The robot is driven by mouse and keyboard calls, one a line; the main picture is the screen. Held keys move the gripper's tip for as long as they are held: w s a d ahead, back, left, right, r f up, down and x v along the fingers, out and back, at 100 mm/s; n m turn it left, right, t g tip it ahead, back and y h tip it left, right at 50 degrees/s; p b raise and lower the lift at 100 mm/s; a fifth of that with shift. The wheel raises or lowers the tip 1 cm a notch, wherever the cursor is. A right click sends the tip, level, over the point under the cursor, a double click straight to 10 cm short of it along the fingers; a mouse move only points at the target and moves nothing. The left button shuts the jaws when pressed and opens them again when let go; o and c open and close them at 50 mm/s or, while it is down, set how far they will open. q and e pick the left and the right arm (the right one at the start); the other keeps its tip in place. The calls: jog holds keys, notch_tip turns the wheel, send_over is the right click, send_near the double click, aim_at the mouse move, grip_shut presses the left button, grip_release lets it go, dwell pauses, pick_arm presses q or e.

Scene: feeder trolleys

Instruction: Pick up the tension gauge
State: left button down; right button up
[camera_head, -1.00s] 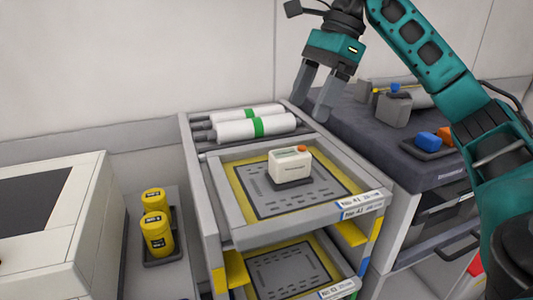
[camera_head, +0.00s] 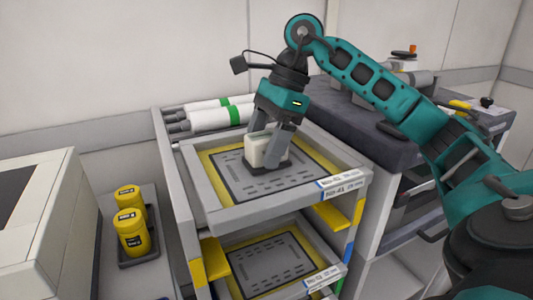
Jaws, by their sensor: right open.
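The tension gauge, a small white boxy device (camera_head: 256,152), stands on a dark base on the top tray (camera_head: 228,216) of the feeder trolley. My right gripper (camera_head: 266,146) is pointing down over the device with its open fingers at its sides. One finger covers its right part, and the gripper hides its top. I cannot tell whether the fingers touch it. My left gripper is not in view.
White rolls with green bands (camera_head: 222,116) lie behind the tray. A lower tray (camera_head: 310,280) sits below. Yellow containers (camera_head: 131,232) stand left of the trolley beside a white machine (camera_head: 50,215). A dark-topped bench (camera_head: 365,130) stands on the right.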

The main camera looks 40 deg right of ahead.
jog(key=shift+a+f, duration=0.1)
jog(key=shift+f, duration=0.15)
jog(key=shift+c, duration=0.4)
jog(key=shift+r, duration=0.1)
grip_shut()
